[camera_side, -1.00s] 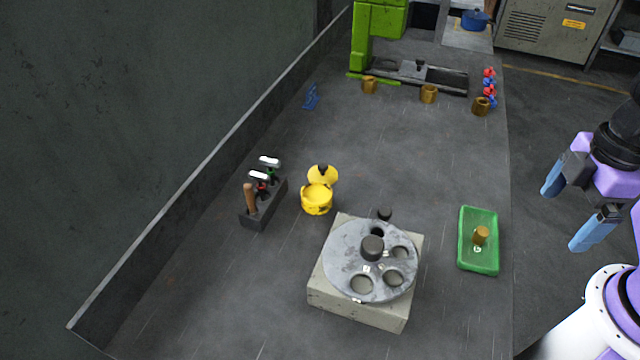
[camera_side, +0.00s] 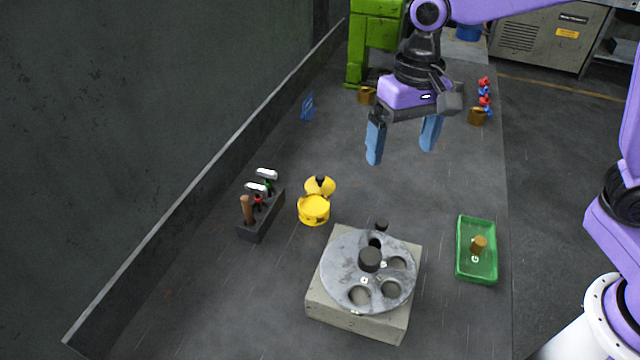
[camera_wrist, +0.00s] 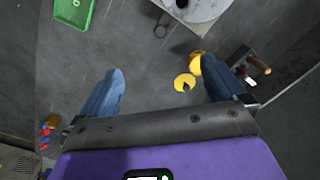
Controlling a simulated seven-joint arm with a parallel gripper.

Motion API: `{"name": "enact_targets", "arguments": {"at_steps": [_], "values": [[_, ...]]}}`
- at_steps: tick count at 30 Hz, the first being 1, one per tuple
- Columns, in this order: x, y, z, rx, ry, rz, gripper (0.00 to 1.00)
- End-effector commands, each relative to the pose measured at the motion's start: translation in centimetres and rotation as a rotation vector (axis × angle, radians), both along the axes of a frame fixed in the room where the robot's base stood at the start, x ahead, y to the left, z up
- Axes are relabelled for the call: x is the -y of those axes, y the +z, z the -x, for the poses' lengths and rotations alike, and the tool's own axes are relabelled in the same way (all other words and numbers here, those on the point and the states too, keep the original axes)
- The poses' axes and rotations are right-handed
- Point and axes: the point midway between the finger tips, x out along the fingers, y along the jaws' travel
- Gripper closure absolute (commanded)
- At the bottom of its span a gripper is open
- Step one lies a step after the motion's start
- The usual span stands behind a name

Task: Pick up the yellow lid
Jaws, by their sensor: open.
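The yellow lid (camera_side: 326,189) has a black knob and sits just behind the round yellow pot (camera_side: 313,211) in the side view. I cannot tell whether the lid touches the pot. In the wrist view the lid (camera_wrist: 180,80) lies between my fingers, nearer the right one. The pot (camera_wrist: 196,62) is beside it, partly hidden by the right finger. My gripper (camera_side: 401,154) is open and empty, with its blue fingers pointing down. It is above the table, to the right of and beyond the lid. It also shows in the wrist view (camera_wrist: 163,65).
A tool rack (camera_side: 262,217) stands left of the pot. A turntable with holes (camera_side: 340,262) on a block stands in front, to the right. A green tray (camera_side: 463,262) holds a brown cylinder (camera_side: 478,243). A green press (camera_side: 372,40) stands at the back. A low wall edges the table's left.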

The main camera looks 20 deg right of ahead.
Motion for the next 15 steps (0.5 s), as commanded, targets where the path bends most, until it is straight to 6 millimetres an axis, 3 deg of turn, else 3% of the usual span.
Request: {"name": "enact_targets", "arguments": {"at_steps": [6,15], "values": [[-2.7,-0.6,-6.6,-0.029,-0.326,-0.003,0.03],[-4.3,-2.2,-14.5,-0.07,-0.772,-0.008,0.03]]}}
